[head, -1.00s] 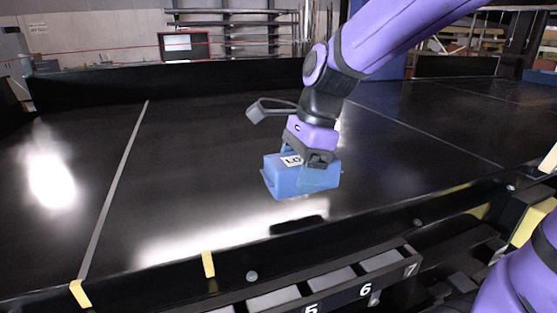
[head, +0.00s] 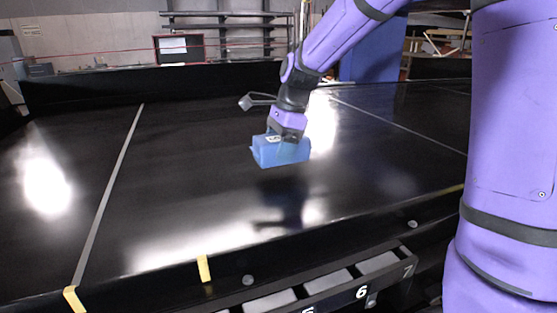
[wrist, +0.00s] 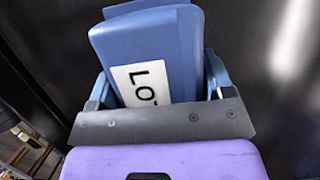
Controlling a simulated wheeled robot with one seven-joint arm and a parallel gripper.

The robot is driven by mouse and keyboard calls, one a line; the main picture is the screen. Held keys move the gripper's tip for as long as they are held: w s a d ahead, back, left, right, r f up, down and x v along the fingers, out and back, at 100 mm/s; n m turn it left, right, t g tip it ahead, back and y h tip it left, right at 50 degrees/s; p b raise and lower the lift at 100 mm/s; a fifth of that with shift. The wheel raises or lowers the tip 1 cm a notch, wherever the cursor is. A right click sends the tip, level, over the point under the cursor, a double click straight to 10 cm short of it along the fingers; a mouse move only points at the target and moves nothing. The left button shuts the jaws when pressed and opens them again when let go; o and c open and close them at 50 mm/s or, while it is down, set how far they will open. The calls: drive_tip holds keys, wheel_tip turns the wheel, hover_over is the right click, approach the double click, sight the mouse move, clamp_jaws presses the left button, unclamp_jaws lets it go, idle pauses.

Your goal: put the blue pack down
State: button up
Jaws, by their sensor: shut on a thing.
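The blue pack (head: 281,152) is a blue box with a white label. In the wrist view the pack (wrist: 178,62) fills the top middle, and its label shows letters starting "LO". My gripper (head: 286,138) is shut on the pack, with a blue finger on each side of it in the wrist view (wrist: 160,92). In the head view the pack hangs above the black conveyor belt (head: 180,180), with a dark reflection or shadow below it and a gap between.
Grey lines cross the belt, one at left (head: 112,185) and one at right. A black side wall (head: 150,84) runs along the back. Numbered slots (head: 335,280) and yellow tape marks (head: 204,268) line the near edge. The belt around the pack is clear.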

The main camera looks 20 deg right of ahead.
drive_tip(key=shift+f, duration=1.65)
drive_tip(key=shift+f, duration=0.15)
drive_tip(key=o, duration=1.2)
